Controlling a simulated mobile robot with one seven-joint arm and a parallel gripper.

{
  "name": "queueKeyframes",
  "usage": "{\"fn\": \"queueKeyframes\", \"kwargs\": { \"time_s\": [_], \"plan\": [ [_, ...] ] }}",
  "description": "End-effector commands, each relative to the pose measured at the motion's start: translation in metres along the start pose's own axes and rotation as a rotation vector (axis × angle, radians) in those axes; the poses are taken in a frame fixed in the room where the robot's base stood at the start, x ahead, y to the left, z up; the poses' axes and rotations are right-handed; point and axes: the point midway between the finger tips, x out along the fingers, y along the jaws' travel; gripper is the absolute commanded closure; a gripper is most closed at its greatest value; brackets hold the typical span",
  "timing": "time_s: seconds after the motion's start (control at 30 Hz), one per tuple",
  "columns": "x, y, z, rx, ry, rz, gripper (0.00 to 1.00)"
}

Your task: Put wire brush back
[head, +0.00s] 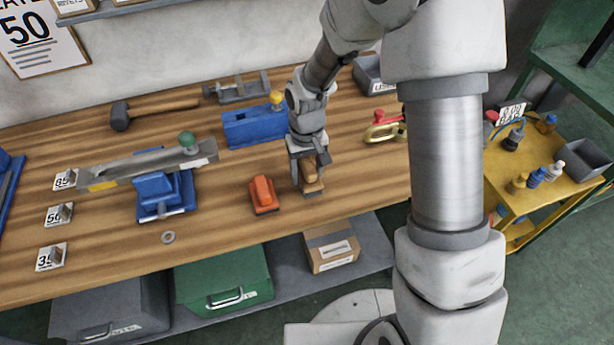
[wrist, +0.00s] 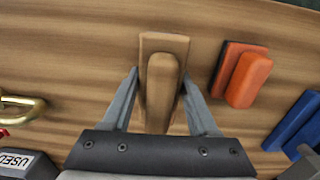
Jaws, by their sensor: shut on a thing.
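The wire brush (head: 314,187) is a wooden block with a raised wooden handle; its bristles are hidden beneath it. My gripper (head: 308,186) is shut on it, one finger on each side, over the right part of the workbench (head: 225,207). In the wrist view the wire brush (wrist: 162,85) sits between the fingers of my gripper (wrist: 160,76), its length running away from the palm. It is at or close to the bench top; I cannot tell whether it touches.
An orange block (head: 263,194) lies just left of the brush. A blue fixture (head: 250,128) stands behind it. A brass-coloured clamp (head: 381,133) and a grey bin, labelled USED in the wrist view (wrist: 27,163), are behind to the right. The bench's front edge is near.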

Motion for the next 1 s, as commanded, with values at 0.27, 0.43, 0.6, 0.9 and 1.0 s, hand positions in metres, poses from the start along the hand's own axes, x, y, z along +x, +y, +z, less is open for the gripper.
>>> {"fn": "queueKeyframes", "kwargs": {
  "time_s": [0.27, 0.43, 0.6, 0.9, 1.0],
  "plan": [
    [0.020, 0.000, 0.000, 0.001, 0.001, 0.000, 0.92],
    [0.022, 0.000, 0.000, 0.001, 0.000, 0.000, 0.92],
    [0.023, 0.000, 0.000, 0.001, 0.000, 0.000, 0.22],
    [0.023, 0.000, 0.000, 0.001, 0.000, 0.000, 0.10],
    [0.021, 0.000, 0.000, 0.001, 0.000, 0.000, 0.10]
  ]
}}
